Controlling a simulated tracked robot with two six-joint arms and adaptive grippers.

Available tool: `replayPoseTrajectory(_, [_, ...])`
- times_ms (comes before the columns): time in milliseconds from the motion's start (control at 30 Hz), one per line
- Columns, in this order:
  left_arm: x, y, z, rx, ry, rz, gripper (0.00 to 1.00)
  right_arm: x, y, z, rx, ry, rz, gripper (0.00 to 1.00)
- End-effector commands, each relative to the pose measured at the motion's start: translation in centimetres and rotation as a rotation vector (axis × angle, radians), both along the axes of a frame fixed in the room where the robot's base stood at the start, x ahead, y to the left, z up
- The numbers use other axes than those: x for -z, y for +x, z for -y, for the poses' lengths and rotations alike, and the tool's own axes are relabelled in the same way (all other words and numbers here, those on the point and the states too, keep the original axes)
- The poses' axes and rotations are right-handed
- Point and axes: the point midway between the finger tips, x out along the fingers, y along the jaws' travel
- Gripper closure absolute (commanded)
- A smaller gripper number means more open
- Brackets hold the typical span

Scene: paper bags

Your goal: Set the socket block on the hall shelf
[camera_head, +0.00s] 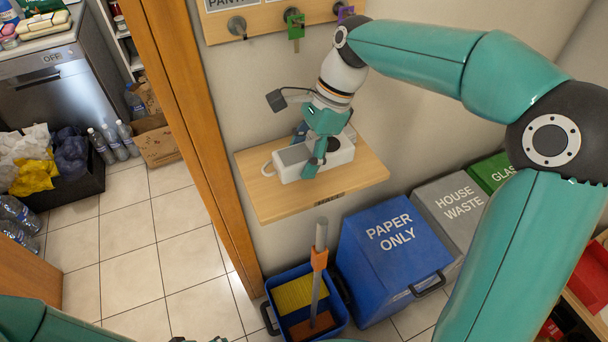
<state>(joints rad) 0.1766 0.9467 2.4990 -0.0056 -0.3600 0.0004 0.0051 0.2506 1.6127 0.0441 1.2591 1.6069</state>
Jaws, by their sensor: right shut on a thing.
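The socket block (292,155), white with a grey top panel and a pale loop at its left end, is at the wooden hall shelf (270,204). It appears to rest on the shelf top, though I cannot tell whether its whole underside touches. My right gripper (313,167) comes down from above and is shut on the block, covering part of its middle.
A hook rail (266,22) with a green tag (295,30) hangs above the shelf. Below stand a blue paper bin (392,270), a grey waste bin (440,212) and a blue bucket (338,318) with an upright handle. A wooden door frame (200,130) is left of the shelf.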

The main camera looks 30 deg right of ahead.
Motion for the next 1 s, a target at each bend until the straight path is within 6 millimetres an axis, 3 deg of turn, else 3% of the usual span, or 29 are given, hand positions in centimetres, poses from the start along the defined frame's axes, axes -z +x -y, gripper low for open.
replayPoseTrajectory(500, [0.1,0.0,0.0,0.000,0.000,0.000,0.13,5.5,0.0,0.1,0.001,0.000,0.000,0.83])
replayPoseTrajectory(900, [0.3,0.0,0.0,0.000,0.000,0.000,0.13,6.1,0.0,0.1,0.002,0.000,0.001,0.83])
replayPoseTrajectory(933, [0.2,0.0,0.0,0.000,0.000,0.000,0.13,6.1,0.0,0.1,0.001,0.000,0.002,0.37])
replayPoseTrajectory(1000, [0.2,0.0,0.0,0.000,0.000,0.000,0.13,6.1,0.0,0.1,0.001,0.000,0.002,0.26])
